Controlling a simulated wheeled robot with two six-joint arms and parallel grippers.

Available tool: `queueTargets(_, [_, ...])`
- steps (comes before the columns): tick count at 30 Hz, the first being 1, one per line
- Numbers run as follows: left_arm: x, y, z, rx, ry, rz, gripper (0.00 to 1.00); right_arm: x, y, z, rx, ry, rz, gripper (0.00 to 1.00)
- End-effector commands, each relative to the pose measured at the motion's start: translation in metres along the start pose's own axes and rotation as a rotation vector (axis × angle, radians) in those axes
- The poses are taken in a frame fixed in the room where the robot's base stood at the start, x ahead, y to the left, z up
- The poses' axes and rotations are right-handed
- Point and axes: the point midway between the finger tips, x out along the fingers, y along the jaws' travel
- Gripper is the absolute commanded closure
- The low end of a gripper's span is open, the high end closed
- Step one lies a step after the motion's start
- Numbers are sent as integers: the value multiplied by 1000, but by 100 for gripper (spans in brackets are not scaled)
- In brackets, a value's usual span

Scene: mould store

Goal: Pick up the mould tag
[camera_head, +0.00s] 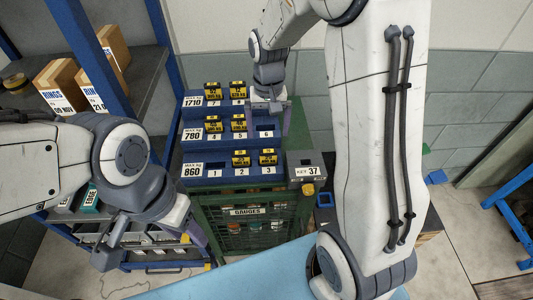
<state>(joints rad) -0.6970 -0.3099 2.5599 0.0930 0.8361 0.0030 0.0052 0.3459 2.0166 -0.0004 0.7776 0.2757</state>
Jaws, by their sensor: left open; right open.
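Several yellow-and-black tags stand in a blue stepped rack (197,174). The top row holds two tags, one of them a tag above number 7 (212,91). The middle row holds a tag above 4 (213,124) and a tag above 5 (239,123). The bottom row holds a tag above 2 (240,159) and a tag above 3 (268,157); the place above 1 looks empty. Their small print is unreadable. My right gripper (268,114) is open at the rack's upper right and hides part of it. My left gripper (152,257) is open and empty, lower left of the rack.
The rack sits on a green mesh cabinet marked GAUGES (247,211), with a KEY 37 box (306,171) at its right. Blue shelving with cardboard boxes (60,84) stands left. A light blue surface (235,277) lies in front. My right arm hides much at right.

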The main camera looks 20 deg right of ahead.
Motion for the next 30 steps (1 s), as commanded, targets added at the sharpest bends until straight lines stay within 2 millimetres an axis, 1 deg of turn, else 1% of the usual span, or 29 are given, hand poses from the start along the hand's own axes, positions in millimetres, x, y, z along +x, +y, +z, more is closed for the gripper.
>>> queueTargets(3, [-5,0,0,0,0,0,50,20,2,1,4,-7,2,0])
queueTargets(6, [-8,1,0,0,0,0,50,34,1,0,3,-6,2,0])
queueTargets(11, [-10,1,0,1,0,0,50,46,1,0,2,-4,1,0])
queueTargets(14, [-16,1,-1,2,0,0,50,52,1,-1,1,-5,1,0])
queueTargets(19, [-30,2,-2,4,0,0,50,74,2,-4,1,-7,2,0])
queueTargets(22, [-32,2,-2,5,0,0,50,88,2,-4,1,-7,2,0])
queueTargets(26, [-33,2,-2,5,0,0,50,96,2,-4,1,-4,1,0])
queueTargets(30, [-32,2,-2,5,0,0,50,98,1,-5,1,-1,0,0])
